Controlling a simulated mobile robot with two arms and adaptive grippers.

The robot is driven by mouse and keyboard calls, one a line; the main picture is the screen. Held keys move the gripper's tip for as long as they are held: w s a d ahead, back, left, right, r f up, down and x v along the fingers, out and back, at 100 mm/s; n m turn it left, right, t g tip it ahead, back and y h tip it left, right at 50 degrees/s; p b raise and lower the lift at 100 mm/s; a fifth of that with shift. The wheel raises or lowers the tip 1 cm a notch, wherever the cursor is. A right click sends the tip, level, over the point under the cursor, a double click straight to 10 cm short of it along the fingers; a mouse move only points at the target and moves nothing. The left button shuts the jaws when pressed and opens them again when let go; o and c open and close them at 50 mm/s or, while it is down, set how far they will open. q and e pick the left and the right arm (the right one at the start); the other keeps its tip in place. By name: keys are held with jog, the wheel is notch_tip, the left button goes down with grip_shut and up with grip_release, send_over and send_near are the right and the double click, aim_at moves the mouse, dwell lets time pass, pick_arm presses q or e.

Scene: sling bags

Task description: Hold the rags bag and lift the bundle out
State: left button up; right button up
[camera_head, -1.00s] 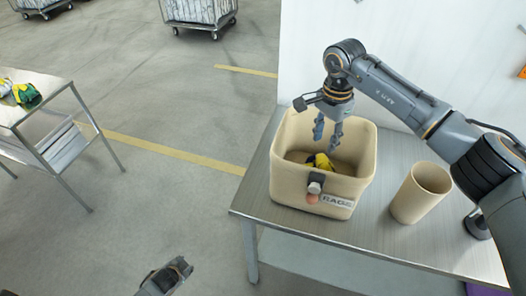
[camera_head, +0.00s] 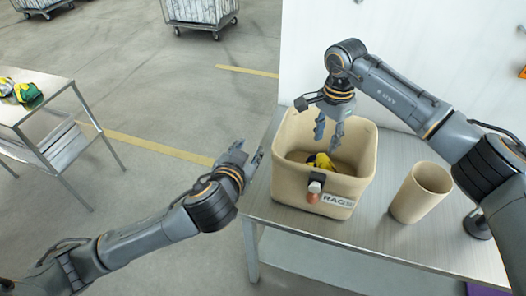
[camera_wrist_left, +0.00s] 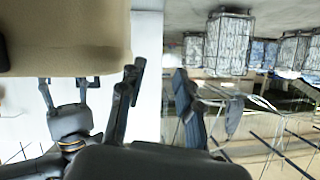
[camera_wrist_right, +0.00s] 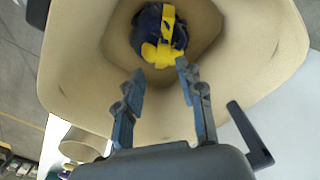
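The rags bag (camera_head: 290,185) is a tan, open-topped soft bin with a RAGS label, upright on the metal table. The bundle (camera_head: 320,162), yellow and dark blue, lies inside on its floor; it also shows in the right wrist view (camera_wrist_right: 160,35). My right gripper (camera_head: 329,138) points down into the bag's mouth, above the bundle. Its fingers are apart and empty (camera_wrist_right: 160,90). My left gripper (camera_head: 252,152) is just left of the bag, fingers apart and empty. In the left wrist view, the bag's tan wall (camera_wrist_left: 70,35) fills the upper left.
A tan cup-like bin (camera_head: 420,192) stands right of the bag on the table (camera_head: 375,235). A side table (camera_head: 40,90) with coloured cloths stands at the left. Wheeled carts (camera_head: 200,12) are at the back. A white wall rises behind the bag.

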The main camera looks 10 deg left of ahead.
pick_arm(q)
jog(key=n+h, duration=0.1)
jog(key=n, duration=0.1)
send_near(278, 133)
jog(key=s+a+r, duration=0.1)
jog(key=s, duration=0.1)
jog(key=x, duration=1.3)
jog(key=shift+d+f, duration=0.1)
jog(key=shift+d, duration=0.3)
grip_shut()
pick_arm(e)
jog(key=shift+o, duration=0.2)
